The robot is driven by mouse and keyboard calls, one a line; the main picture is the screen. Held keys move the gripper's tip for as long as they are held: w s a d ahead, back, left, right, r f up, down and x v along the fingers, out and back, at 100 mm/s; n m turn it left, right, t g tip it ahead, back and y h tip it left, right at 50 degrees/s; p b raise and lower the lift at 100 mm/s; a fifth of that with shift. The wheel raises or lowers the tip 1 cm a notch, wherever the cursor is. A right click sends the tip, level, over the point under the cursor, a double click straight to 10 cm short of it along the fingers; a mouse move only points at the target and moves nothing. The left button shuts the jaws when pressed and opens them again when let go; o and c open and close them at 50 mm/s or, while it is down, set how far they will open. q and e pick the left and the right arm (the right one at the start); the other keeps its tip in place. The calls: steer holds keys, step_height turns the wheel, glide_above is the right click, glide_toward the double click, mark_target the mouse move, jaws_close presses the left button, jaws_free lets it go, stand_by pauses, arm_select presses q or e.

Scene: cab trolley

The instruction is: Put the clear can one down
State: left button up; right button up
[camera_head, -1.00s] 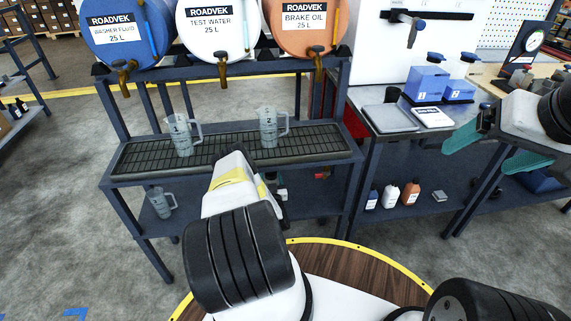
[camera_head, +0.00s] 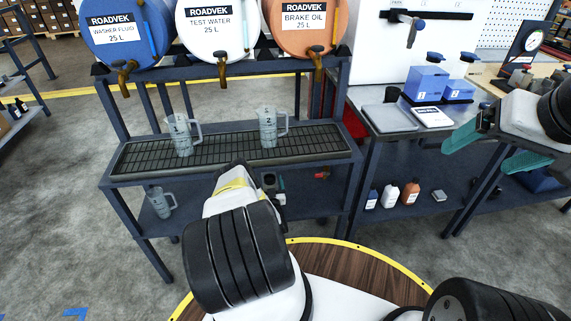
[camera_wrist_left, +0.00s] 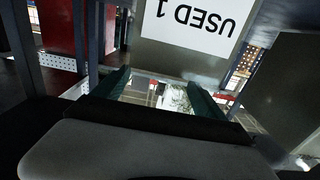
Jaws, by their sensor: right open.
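A clear jug marked 1 (camera_head: 182,136) stands upright on the left part of the black drip grating (camera_head: 225,153), its handle to the right. A similar clear jug marked 2 (camera_head: 269,128) stands on the grating to its right. My left arm reaches forward below and in front of the grating; its fingertips are hidden in the head view. In the left wrist view my left gripper (camera_wrist_left: 158,82) has its two green fingers apart, with no held object clear between them. A grey surface labelled USED 1 (camera_wrist_left: 190,18) is close beyond. My right gripper (camera_head: 478,160) is open and empty at the right.
Blue, white and orange drums (camera_head: 300,25) with taps sit above the rack. Another clear jug (camera_head: 160,203) stands on the lower shelf. A bench (camera_head: 390,140) at right holds a scale (camera_head: 388,118), blue boxes and a white device; small bottles (camera_head: 390,195) stand beneath.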

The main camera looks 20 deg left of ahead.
arm_select(q)
steer(key=v, duration=1.2)
steer(key=shift+r, duration=0.1)
